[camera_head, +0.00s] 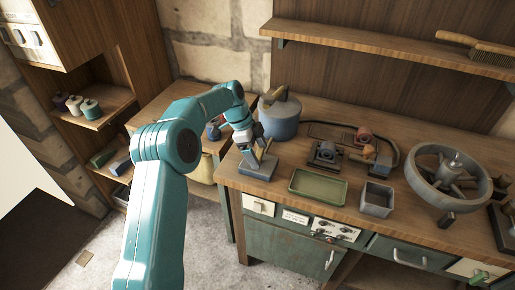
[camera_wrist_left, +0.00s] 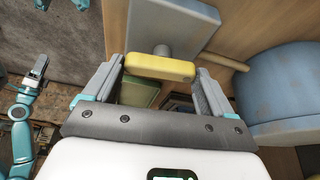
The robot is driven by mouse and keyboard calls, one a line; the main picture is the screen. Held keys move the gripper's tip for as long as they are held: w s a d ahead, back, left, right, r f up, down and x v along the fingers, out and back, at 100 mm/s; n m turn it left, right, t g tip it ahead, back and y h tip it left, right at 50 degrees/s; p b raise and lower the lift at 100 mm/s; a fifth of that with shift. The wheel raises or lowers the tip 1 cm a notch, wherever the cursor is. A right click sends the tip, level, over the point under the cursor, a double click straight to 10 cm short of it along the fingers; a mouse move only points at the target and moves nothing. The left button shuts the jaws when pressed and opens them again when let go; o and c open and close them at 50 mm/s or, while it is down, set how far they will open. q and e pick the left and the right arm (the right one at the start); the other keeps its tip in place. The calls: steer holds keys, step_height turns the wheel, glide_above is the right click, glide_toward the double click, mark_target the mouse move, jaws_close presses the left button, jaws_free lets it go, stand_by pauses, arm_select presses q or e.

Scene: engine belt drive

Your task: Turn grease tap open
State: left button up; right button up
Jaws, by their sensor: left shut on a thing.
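The grease tap has a yellow handle (camera_wrist_left: 160,67) on a short grey post. It stands on a blue-grey base block (camera_head: 258,168) at the left front of the workbench; the base also shows in the left wrist view (camera_wrist_left: 185,25). My left gripper (camera_head: 261,151) comes down over the tap from above. In the left wrist view its two fingers (camera_wrist_left: 160,75) are at the two ends of the yellow handle, shut on it. In the head view the gripper partly hides the handle. What looks like my right gripper (camera_wrist_left: 38,68) shows small at the left of the wrist view, away from the tap.
A blue-grey lidded pot (camera_head: 279,118) stands close behind the tap. A green tray (camera_head: 318,197), a grey square box (camera_head: 377,210) and a large spoked wheel (camera_head: 414,180) are to the right. A shelf (camera_head: 385,50) hangs above the bench.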

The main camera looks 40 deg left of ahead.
arm_select(q)
steer(key=shift+w+a+r+m+p, duration=0.1)
steer(key=shift+a+r+m+p, duration=0.15)
steer(key=shift+m, duration=0.25)
steer(key=shift+g, duration=0.3)
steer(key=o, duration=0.8)
steer(key=shift+o, duration=0.2)
